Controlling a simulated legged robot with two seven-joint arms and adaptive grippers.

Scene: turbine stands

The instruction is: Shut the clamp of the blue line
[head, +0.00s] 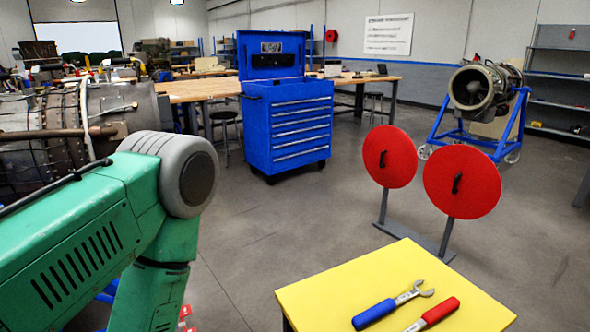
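My green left arm with a grey joint fills the lower left of the head view. It bends down and leaves the picture at the bottom, so my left gripper is out of view. My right arm and gripper do not show. A large turbine engine (35,140) with brown and pale pipes stands at the left, partly hidden behind my arm. I cannot make out a blue line or its clamp on it.
A yellow table (325,295) at the front holds a blue-handled wrench (392,306) and a red-handled tool (436,314). Two red discs (390,157) (462,182) stand on posts behind it. A blue tool cabinet (290,125) and a smaller turbine (480,90) stand farther back. Grey floor between is clear.

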